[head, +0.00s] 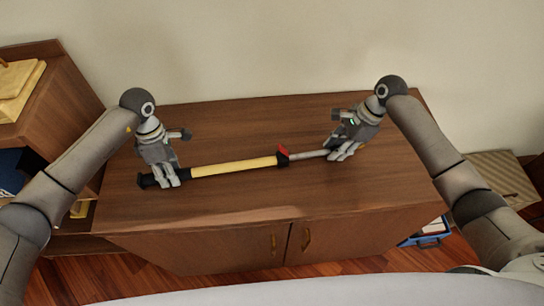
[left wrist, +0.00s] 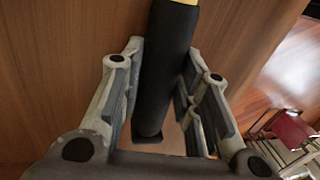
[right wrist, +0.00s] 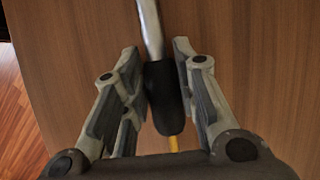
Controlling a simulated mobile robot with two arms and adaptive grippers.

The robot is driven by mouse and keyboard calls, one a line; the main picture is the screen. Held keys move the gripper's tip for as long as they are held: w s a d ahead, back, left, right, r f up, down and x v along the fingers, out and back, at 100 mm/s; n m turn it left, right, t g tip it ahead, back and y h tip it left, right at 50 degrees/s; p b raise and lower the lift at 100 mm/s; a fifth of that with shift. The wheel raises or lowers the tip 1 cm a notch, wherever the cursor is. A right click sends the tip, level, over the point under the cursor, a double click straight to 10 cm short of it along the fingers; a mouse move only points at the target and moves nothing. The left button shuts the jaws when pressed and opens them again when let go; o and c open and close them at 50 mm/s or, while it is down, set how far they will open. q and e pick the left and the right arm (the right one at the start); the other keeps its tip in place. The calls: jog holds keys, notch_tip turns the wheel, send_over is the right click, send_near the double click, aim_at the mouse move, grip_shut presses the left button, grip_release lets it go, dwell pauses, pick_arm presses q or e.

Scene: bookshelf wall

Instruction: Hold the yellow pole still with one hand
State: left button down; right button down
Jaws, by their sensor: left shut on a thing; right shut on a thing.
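The yellow pole (head: 235,167) lies lengthwise over the wooden cabinet top. It has a black grip at its left end, a red clamp (head: 282,151) and a thin silver rod (head: 308,155) on the right. My left gripper (head: 168,180) is shut on the black grip, which shows between its fingers in the left wrist view (left wrist: 166,65). My right gripper (head: 342,153) is shut on the rod's far end. In the right wrist view, that black end (right wrist: 163,97) sits between the fingers, with the silver rod running up from it. The fingers hide part of each end.
The cabinet top (head: 330,200) is otherwise bare, with a wall behind it. A wooden shelf unit (head: 60,90) stands at the left. A blue bin (head: 427,240) is on the floor at the right, near a striped box (head: 505,178).

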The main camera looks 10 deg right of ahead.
aim_at(357, 151)
jog(key=shift+w+d, duration=0.15)
jog(key=shift+d, duration=2)
jog(key=shift+w+d, duration=0.15)
jog(key=shift+d, duration=1.95)
jog(key=c, duration=1)
grip_release()
jog(key=shift+a, duration=0.1)
jog(key=v, duration=1.2)
